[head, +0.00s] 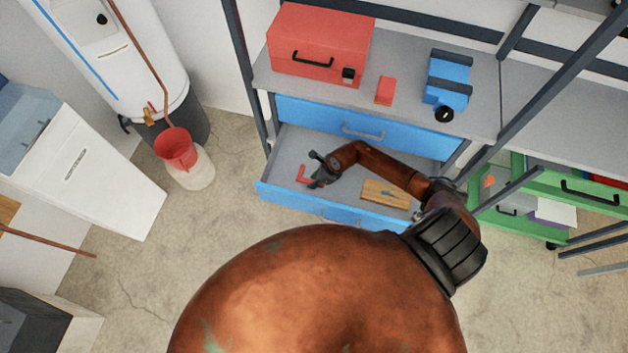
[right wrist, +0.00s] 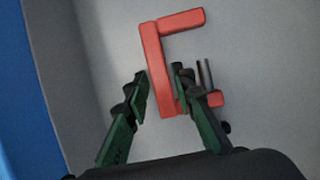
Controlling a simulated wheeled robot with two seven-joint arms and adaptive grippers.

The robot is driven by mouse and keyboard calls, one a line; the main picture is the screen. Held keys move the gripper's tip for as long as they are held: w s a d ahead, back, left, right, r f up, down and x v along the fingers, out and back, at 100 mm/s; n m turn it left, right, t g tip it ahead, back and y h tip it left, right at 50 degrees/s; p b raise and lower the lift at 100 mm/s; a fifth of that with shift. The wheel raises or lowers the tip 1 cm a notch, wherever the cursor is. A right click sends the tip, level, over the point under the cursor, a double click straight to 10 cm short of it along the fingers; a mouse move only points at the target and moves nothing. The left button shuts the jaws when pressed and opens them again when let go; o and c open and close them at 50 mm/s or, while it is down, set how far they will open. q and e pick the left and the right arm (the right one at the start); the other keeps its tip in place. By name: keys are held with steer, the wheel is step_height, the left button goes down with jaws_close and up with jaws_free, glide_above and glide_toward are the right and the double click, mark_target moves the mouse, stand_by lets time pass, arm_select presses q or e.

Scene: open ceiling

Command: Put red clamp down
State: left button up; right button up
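The red clamp (right wrist: 160,70) is C-shaped, with a bar and small dark parts at its lower right in the right wrist view. In the head view the clamp (head: 303,174) shows inside the open blue drawer (head: 290,146), towards its left side. The gripper (head: 313,170) also shows in the head view, low in the drawer. Whether the clamp touches the drawer floor cannot be told. My left gripper is not in view.
A wooden board (head: 386,193) lies in the drawer to the right. Above, the shelf holds a red toolbox (head: 322,45), a small red box (head: 385,91) and a blue item (head: 447,80). A green drawer unit (head: 560,185) stands right. The drawer floor around the clamp is clear.

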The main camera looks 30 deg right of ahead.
steer(key=shift+o, duration=1)
steer(key=shift+r, duration=0.1)
steer(key=shift+s+d+r, duration=0.1)
steer(key=shift+d+r, duration=0.05)
steer(key=shift+r, duration=0.25)
steer(key=p+v, duration=0.2)
steer(key=v, duration=0.9)
